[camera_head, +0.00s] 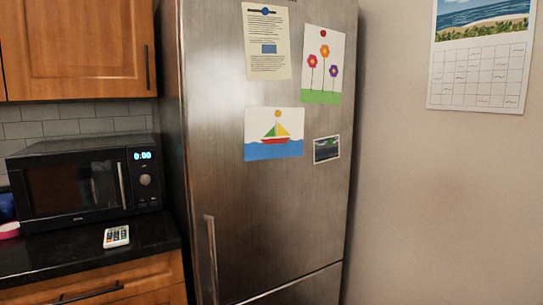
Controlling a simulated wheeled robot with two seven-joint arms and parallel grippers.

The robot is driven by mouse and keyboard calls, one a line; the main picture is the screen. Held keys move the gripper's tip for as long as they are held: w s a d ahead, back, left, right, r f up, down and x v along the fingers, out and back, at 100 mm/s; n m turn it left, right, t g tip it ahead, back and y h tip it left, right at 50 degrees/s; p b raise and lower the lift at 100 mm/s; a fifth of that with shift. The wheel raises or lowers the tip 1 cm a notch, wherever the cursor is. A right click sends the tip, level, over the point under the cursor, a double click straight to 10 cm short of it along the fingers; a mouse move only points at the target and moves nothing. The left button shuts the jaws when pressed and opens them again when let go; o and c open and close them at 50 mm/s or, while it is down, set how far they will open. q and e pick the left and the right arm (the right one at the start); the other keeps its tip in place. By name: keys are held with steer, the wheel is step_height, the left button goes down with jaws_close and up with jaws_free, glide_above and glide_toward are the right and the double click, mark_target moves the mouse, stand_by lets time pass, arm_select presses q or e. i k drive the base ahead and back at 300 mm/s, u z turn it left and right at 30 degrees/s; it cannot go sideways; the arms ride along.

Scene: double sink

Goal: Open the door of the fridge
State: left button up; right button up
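The fridge (220,185) is tall, with a brushed-metal door, and stands in the middle of the head view. Its door looks shut. A vertical bar handle (211,258) is on the door's lower left side; its lower end is near the bottom of the picture. A seam near the bottom edge separates the door from a lower panel (305,290). Neither of my grippers shows in this view.
A black microwave (75,185) and a small white keypad device (116,237) are on the dark counter (150,232) left of the fridge. A wooden cabinet (80,45) hangs above. A bare wall (430,200) with a calendar (480,75) is right.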

mark_target(257, 226)
steer(key=z, duration=0.2)
steer(key=k, duration=0.25)
steer(key=u, duration=0.5)
steer(key=i, duration=0.9)
steer(key=u, duration=1.15)
